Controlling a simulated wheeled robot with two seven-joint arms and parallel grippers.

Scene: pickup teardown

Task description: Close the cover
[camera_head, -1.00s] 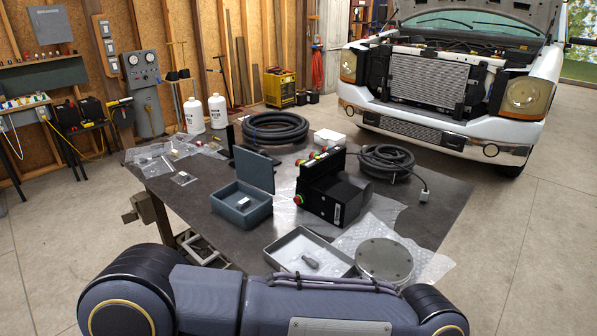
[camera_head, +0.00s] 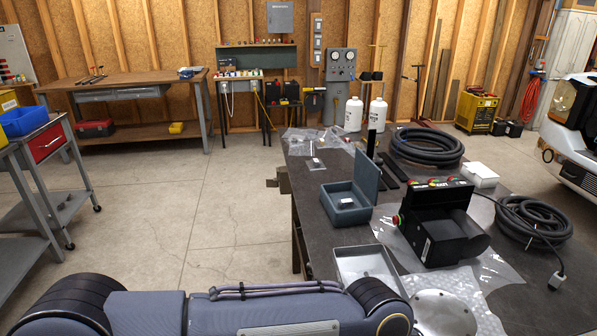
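A small blue-grey box (camera_head: 350,217) stands on the dark table, left of a black device with coloured buttons. Its cover (camera_head: 367,177) is open and stands upright along the box's right and back side. A small pale item (camera_head: 345,203) lies inside the box. Neither gripper is in view. Only a part of my own arm shows along the bottom edge, apart from the box in the picture.
The black device (camera_head: 437,228) stands close to the right of the box on clear plastic. A grey tray (camera_head: 338,275) and a round metal plate (camera_head: 442,312) lie nearer. Coiled black hoses (camera_head: 427,146) lie behind. Open floor (camera_head: 200,210) is left of the table (camera_head: 303,213).

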